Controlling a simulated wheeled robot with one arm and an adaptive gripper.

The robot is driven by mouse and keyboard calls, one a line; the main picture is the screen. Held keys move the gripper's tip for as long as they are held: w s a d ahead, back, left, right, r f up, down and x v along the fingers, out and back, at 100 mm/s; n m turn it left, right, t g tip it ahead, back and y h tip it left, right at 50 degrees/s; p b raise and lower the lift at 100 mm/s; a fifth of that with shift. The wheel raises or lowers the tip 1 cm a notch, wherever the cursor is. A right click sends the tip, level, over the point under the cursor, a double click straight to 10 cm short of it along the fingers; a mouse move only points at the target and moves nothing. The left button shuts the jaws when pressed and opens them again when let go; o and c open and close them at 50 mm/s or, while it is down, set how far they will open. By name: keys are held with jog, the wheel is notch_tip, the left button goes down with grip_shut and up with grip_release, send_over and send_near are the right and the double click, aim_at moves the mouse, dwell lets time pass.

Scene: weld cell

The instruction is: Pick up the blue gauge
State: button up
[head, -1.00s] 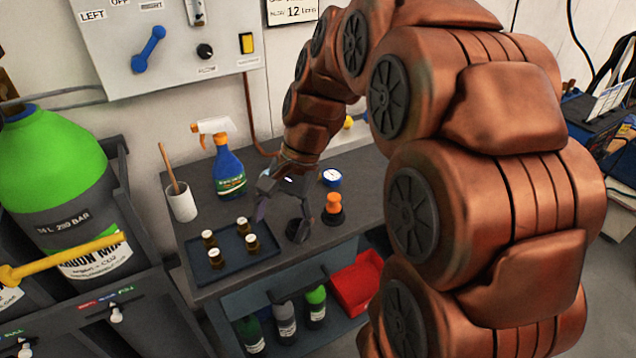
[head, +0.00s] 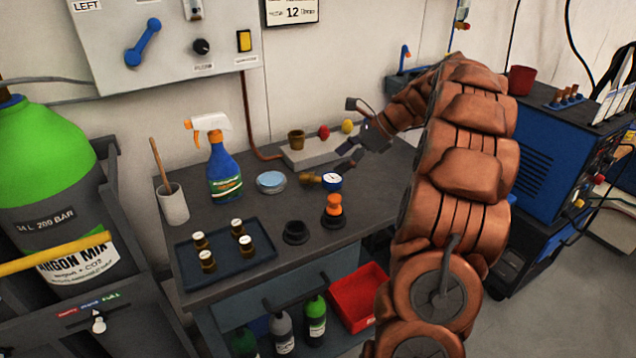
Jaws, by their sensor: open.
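The blue gauge (head: 331,182) lies on the grey bench top, its white dial facing up. A brass-coloured piece (head: 311,178) lies against its left side; I cannot tell whether it is joined to the gauge. My gripper (head: 347,134) is open and empty, above and behind the gauge, a little to its right in the picture. Its lower finger appears close above the gauge, but apart from it. Nothing hides the dial.
An orange-topped black object (head: 333,208) and a black ring (head: 295,232) stand in front of the gauge. A pale block (head: 312,151) stands behind.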

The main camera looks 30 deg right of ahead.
aim_at(323, 176)
jog(key=shift+s+x, duration=0.2)
jog(key=shift+x, duration=3.65)
jog(key=shift+d+f, duration=0.1)
jog(key=shift+c, duration=0.4)
grip_shut()
